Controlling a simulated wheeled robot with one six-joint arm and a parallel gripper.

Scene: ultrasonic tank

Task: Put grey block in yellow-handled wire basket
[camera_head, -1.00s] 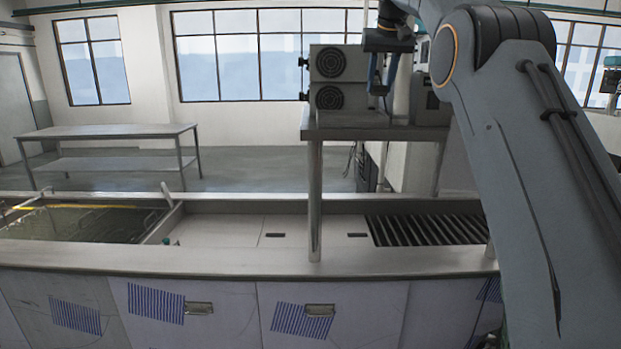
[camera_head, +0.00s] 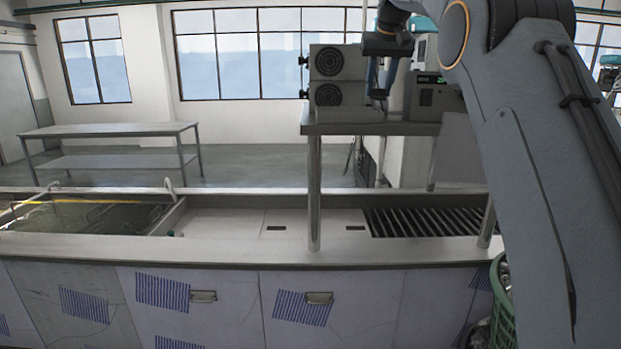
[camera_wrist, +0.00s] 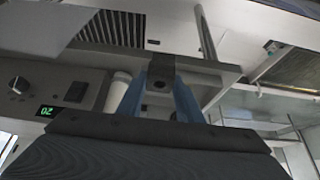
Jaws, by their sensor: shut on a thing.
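My gripper (camera_head: 379,88) has blue fingers and hangs in front of the equipment shelf in the head view. In the wrist view my gripper (camera_wrist: 158,98) is shut on a small dark grey block (camera_wrist: 160,70), held between the fingertips. In the head view the block is too small and dark to make out clearly. The yellow handle (camera_head: 45,203) of a wire basket shows at the tank (camera_head: 105,217) at the far left, well apart from my gripper. The basket's wires are hard to tell from other rails in the tank.
A raised shelf on posts (camera_head: 314,190) carries two grey units with round grilles (camera_head: 329,80) and a control box (camera_head: 428,97). A slatted drain (camera_head: 425,222) lies at the counter's right. Flat lids (camera_head: 235,222) lie between it and the tank. A green basket (camera_head: 502,305) stands at lower right.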

